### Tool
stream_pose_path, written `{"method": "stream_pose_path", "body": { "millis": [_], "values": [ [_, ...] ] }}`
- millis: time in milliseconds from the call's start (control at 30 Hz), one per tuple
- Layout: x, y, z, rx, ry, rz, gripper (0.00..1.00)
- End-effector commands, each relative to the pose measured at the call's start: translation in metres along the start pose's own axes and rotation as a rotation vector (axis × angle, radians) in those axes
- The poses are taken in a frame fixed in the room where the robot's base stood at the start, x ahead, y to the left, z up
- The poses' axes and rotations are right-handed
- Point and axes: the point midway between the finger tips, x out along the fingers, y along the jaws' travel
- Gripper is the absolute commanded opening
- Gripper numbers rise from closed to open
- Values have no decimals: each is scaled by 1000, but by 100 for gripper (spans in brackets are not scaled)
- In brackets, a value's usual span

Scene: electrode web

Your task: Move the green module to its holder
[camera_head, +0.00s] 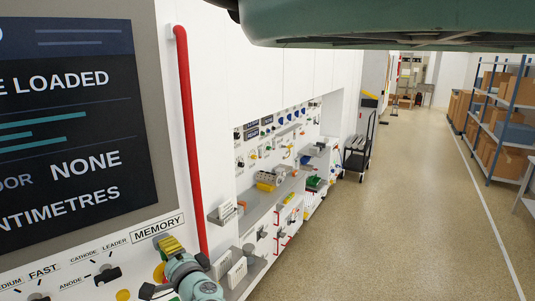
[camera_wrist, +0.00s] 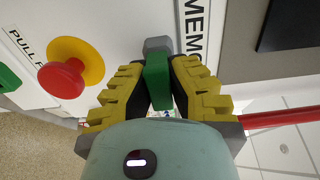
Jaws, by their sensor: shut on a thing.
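The green module (camera_wrist: 157,80) is a small upright block between the yellow fingers of my gripper (camera_wrist: 160,75) in the wrist view. My gripper is shut on it. A grey block-like fitting (camera_wrist: 158,45) on the white panel lies just beyond the module's far end, beside the MEMORY label. It looks like the holder; I cannot tell whether the module touches it or sits in it. In the head view my gripper (camera_head: 171,246) is at the panel just under the MEMORY label (camera_head: 158,228), and the module is hidden there.
A red mushroom button (camera_wrist: 62,78) on a yellow ring is close to the left finger. A green part (camera_wrist: 14,80) shows at the left edge. A red vertical rail (camera_head: 188,140) stands beside the dark display (camera_head: 60,125). The aisle floor (camera_head: 400,200) is clear.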

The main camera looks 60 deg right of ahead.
Motion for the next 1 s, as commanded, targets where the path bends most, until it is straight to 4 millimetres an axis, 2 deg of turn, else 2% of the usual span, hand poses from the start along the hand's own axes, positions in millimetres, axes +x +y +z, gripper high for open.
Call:
{"method": "stream_pose_path", "body": {
  "millis": [433,1000],
  "values": [
    [-6,0,1,1,0,0,0],
    [-31,0,-1,0,3,0,0]
  ]
}}
